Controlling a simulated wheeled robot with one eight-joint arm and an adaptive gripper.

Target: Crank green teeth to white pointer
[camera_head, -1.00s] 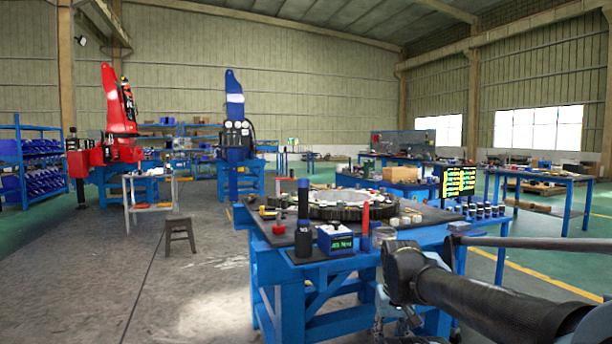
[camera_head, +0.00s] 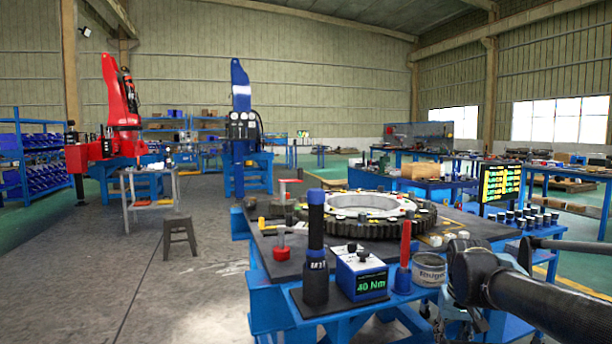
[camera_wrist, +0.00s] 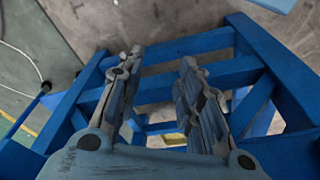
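A large dark toothed ring (camera_head: 425,222) with a pale inner ring (camera_head: 362,202) lies on the workbench (camera_head: 395,252). A red-handled crank (camera_head: 284,190) stands at the ring's left side. Green teeth and a white pointer cannot be made out at this size. My gripper (camera_wrist: 155,95) is open and empty in the wrist view, its two fingers apart above the blue bench frame. In the head view my arm reaches in from the lower right; its fingers are mostly hidden below the bench edge, right of the bench's front corner.
A black-and-blue bottle-shaped tool (camera_head: 316,250), a torque display box (camera_head: 361,275) reading 40 Nm, a red marker (camera_head: 405,250) and a grey tin (camera_head: 429,269) stand along the bench's front edge. A small screen (camera_head: 500,183) and several dark cups (camera_head: 530,218) are at right. Open floor (camera_head: 150,290) lies left.

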